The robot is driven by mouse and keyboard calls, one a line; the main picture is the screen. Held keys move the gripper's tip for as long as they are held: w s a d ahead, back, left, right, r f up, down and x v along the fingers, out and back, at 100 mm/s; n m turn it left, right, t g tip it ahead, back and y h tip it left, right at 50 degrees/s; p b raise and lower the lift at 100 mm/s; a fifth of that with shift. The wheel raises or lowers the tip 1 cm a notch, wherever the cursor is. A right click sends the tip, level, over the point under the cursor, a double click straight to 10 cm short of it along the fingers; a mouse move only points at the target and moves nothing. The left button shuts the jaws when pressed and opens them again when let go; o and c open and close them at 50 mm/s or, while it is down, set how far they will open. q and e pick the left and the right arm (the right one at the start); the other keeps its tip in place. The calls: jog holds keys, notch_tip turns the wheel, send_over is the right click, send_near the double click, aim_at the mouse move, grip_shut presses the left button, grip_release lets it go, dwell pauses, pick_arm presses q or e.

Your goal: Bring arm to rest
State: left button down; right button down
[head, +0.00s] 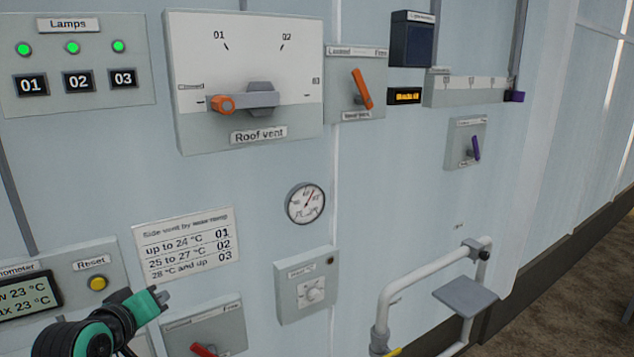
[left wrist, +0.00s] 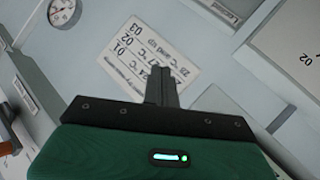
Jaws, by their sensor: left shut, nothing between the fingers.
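My left gripper (head: 160,297) is at the lower left of the head view, with its green and black wrist below it. Its fingers are shut with nothing between them, in front of the wall panel and apart from the controls as far as I can tell. In the left wrist view the shut fingers (left wrist: 161,86) point toward the side vent chart (left wrist: 150,62). The chart (head: 187,243) is just above the gripper in the head view. My right gripper is not in view.
A thermometer box with a yellow Reset button (head: 97,284) is left of the gripper. A red-handled switch box (head: 205,333) is below right. The roof vent dial (head: 245,101) is above. A white pipe (head: 425,278) with a grey plate (head: 465,294) stands at the right.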

pick_arm(q)
jog(key=s+d+f+m+g, duration=0.25)
jog(key=s+f, duration=0.35)
jog(key=f, duration=0.3)
jog(key=s+d+f+m+g, duration=0.1)
jog(key=s+f+m+g, duration=0.15)
jog(key=s+f, duration=0.55)
jog(key=s+d+f+m+g+y, duration=0.1)
jog(key=s+d+f+m+g, duration=0.15)
jog(key=s+f, duration=0.5)
jog(key=s+d+f+m+g, duration=0.1)
jog(key=s+f+g, duration=0.2)
jog(key=s+f, duration=0.45)
notch_tip(320, 180, down, 30)
jog(key=s+b, duration=0.1)
jog(key=b, duration=0.1)
jog(key=s+a+f+g, duration=0.1)
jog(key=s+a+f, duration=0.1)
jog(key=s+f, duration=0.8)
jog(key=s+a+f+g+b, duration=0.1)
jog(key=s+f, duration=0.8)
jog(key=f, duration=0.3)
jog(key=shift+s+a, duration=0.35)
jog(key=shift+a, duration=0.05)
